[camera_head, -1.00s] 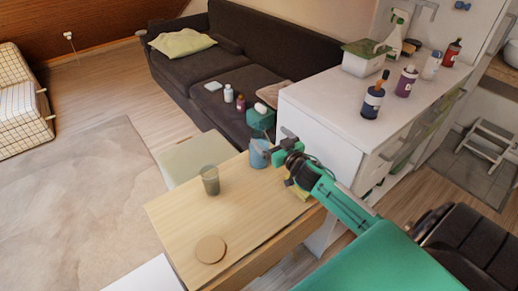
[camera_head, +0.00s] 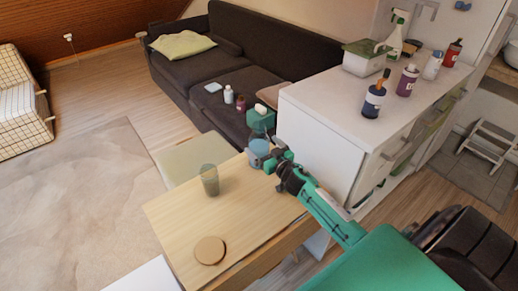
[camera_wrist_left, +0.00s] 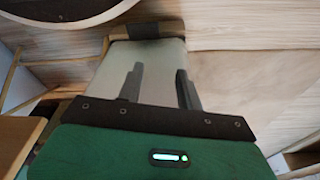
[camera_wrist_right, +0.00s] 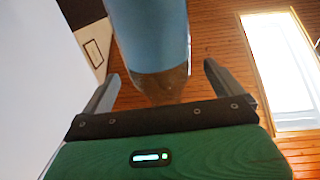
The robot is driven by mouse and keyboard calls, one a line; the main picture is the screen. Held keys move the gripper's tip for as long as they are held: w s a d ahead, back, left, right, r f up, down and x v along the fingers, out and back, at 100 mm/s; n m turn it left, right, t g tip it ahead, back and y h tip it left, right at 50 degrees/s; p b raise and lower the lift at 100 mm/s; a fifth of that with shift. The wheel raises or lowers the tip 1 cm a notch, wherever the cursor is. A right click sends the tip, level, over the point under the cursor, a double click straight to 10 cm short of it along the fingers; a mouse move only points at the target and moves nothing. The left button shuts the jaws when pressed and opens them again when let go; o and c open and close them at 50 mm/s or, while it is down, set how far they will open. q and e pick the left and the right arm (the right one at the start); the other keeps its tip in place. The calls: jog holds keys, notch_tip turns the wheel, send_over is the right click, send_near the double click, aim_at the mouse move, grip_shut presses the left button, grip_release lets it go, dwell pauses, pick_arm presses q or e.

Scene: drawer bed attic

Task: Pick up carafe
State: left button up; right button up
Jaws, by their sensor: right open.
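The carafe (camera_head: 259,149) is a clear vessel with blue contents, upright at the far right corner of the wooden table (camera_head: 220,228). My right gripper (camera_head: 272,160) is right beside it at its near right side. In the right wrist view, the blue carafe (camera_wrist_right: 152,38) stands between the two open fingers (camera_wrist_right: 160,85), with a clear or brownish part nearest the palm. I cannot tell whether the fingers touch it. My left gripper shows only in the left wrist view; its fingers (camera_wrist_left: 160,85) are apart and empty, over a pale cushioned seat.
A grey-green glass (camera_head: 209,180) and a round wooden coaster (camera_head: 209,250) stand on the table. A white cabinet (camera_head: 330,108) with several bottles is close to the right arm. The table's middle is clear.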

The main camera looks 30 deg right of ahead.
aim_at(260, 125)
pick_arm(q)
jog(key=shift+r, duration=0.2)
pick_arm(e)
jog(key=shift+w, duration=1.6)
jog(key=c, duration=1.3)
jog(key=shift+o, duration=0.2)
jog(key=shift+r, duration=0.1)
jog(key=shift+r, duration=0.55)
notch_tip(260, 125, up, 10)
jog(key=p, duration=0.3)
jog(key=shift+d, duration=0.1)
pick_arm(q)
jog(key=s+a+f, duration=0.2)
jog(key=s+f, duration=0.3)
jog(key=f, duration=0.5)
jog(key=shift+s+p, duration=0.25)
jog(key=shift+p, duration=0.15)
pick_arm(e)
notch_tip(260, 125, up, 9)
jog(key=shift+f, duration=0.15)
